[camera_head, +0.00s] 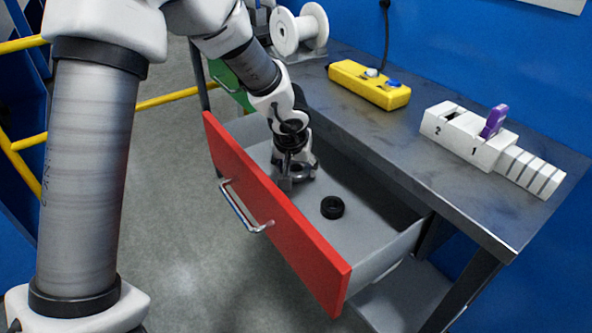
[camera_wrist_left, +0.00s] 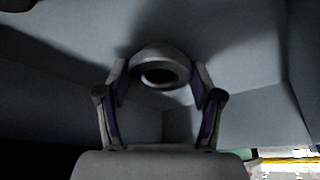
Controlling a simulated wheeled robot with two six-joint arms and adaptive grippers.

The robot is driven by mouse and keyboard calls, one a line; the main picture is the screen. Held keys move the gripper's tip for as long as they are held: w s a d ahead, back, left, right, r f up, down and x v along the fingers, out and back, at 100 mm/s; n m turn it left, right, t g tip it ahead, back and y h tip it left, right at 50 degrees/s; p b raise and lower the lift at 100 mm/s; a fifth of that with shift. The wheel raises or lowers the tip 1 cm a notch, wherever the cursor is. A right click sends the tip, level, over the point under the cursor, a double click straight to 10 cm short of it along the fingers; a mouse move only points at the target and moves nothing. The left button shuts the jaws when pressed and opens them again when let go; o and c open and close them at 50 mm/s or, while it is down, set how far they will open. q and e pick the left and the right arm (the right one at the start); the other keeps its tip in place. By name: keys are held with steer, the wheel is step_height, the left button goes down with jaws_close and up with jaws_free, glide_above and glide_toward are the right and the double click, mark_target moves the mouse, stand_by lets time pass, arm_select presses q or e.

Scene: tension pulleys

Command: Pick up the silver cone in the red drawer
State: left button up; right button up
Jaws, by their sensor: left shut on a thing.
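The red drawer (camera_head: 280,217) is pulled open beneath the workbench, with a grey inside and a metal handle on its red front. My left gripper (camera_head: 290,175) reaches down into the drawer, near its far left part. In the left wrist view, the silver cone (camera_wrist_left: 150,56), round with a dark central hole, sits between the fingertips of my left gripper (camera_wrist_left: 158,82), which is shut on it. The cone still appears at or near the drawer floor. In the head view the gripper largely hides it. My right gripper is not in view.
A black ring (camera_head: 332,207) lies on the drawer floor, right of my left gripper. The bench top (camera_head: 385,130) holds a yellow control box (camera_head: 368,85), a white numbered block (camera_head: 462,137) with a purple piece (camera_head: 494,121), and a white spool (camera_head: 298,30). A green drawer (camera_head: 229,82) is further back.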

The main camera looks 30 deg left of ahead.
arm_select(q)
step_height(320, 180, up, 18)
steer(key=p, duration=1.4)
